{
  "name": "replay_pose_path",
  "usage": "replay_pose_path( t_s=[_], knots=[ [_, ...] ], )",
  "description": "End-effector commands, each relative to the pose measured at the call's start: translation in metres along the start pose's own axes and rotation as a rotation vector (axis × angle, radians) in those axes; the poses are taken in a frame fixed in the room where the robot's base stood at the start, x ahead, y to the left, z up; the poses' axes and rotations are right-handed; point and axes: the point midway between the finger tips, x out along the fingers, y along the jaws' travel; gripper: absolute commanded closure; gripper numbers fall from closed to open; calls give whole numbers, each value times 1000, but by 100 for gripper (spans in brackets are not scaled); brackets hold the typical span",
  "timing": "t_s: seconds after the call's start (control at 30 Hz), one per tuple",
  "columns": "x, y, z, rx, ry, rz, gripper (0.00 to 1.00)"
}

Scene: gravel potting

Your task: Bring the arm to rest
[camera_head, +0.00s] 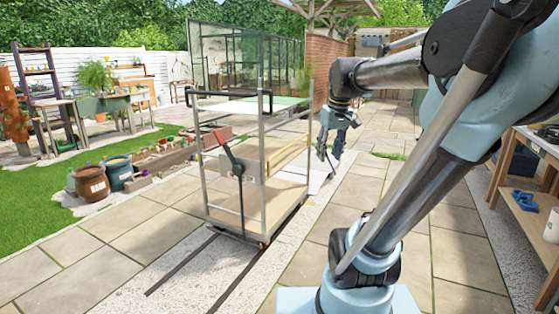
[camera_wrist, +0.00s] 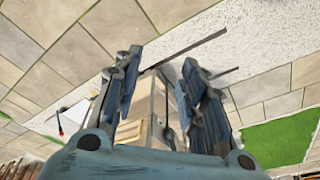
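My gripper (camera_head: 329,150) hangs from the arm in the head view, just right of a wheeled metal cart (camera_head: 262,196), with its fingers pointing down. In the wrist view my gripper (camera_wrist: 161,66) has its two blue fingers spread apart. No object is held between them. Part of the cart (camera_wrist: 155,102) shows beyond the gap between the fingers. From these views I cannot tell whether the gripper touches the cart. My arm reaches from the right across the head view, bent at the elbow.
The cart has a red-handled lever (camera_head: 221,137) and stands near dark rails (camera_head: 182,262) in pale gravel. Two pots, brown (camera_head: 91,182) and dark blue (camera_head: 119,171), stand left. A wooden workbench (camera_head: 536,205) stands right. Paving (camera_head: 465,255) is open in front of it.

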Motion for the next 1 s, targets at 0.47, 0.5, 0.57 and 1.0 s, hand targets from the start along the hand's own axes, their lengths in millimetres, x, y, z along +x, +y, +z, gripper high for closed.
replay_pose_path(
  t_s=[0.47, 0.5, 0.57, 1.0],
  knots=[
    [124, -12, 157, 215, -3, 68, 62],
    [132, -13, 166, 228, -2, 72, 62],
    [143, -14, 176, 245, -2, 78, 62],
    [161, -16, 194, 274, -1, 87, 62]
  ],
)
